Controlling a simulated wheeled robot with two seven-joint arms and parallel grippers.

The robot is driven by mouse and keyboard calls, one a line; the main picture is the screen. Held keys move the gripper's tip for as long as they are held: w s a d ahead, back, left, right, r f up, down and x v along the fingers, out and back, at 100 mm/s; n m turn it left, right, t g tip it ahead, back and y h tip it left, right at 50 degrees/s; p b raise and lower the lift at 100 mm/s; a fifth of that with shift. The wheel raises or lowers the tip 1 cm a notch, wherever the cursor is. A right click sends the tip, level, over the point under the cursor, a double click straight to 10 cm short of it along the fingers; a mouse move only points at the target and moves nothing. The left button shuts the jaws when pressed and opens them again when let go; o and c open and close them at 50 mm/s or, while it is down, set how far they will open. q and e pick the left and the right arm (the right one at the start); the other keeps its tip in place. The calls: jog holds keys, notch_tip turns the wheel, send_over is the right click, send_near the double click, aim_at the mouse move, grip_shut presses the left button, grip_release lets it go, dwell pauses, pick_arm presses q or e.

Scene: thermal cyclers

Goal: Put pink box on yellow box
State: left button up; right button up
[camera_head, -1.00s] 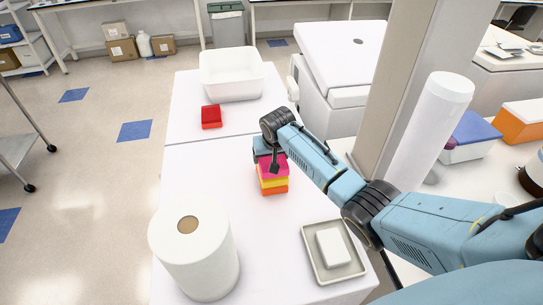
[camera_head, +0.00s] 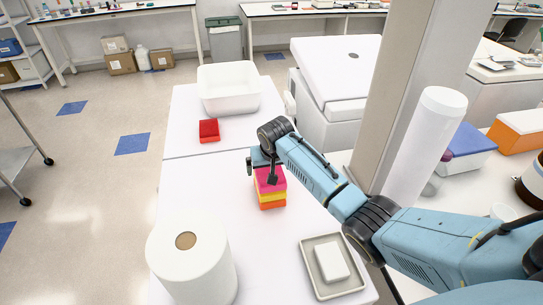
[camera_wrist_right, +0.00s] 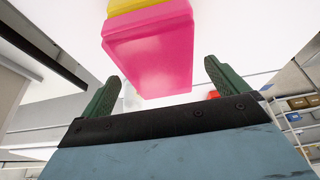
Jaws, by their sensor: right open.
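The pink box (camera_head: 269,180) sits on top of the yellow box (camera_head: 270,194), with an orange box (camera_head: 272,204) below, in a stack on the white table. In the right wrist view the pink box (camera_wrist_right: 150,48) shows large, with a strip of the yellow box (camera_wrist_right: 128,5) behind it. My right gripper (camera_head: 262,175) is at the stack in the head view. Its green fingers (camera_wrist_right: 160,85) are spread apart in the wrist view, and the pink box appears ahead of them with gaps at both sides. My left gripper is not in view.
A red box (camera_head: 209,130) and a white bin (camera_head: 229,90) stand farther back. A paper roll (camera_head: 191,262) stands at the front left. A tray (camera_head: 316,286) with a white block lies at the front right. The table left of the stack is clear.

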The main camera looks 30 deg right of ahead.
jog(key=d+v, duration=0.1)
jog(key=v, duration=0.9)
jog(key=shift+a+p, duration=0.45)
jog(key=shift+s, duration=0.1)
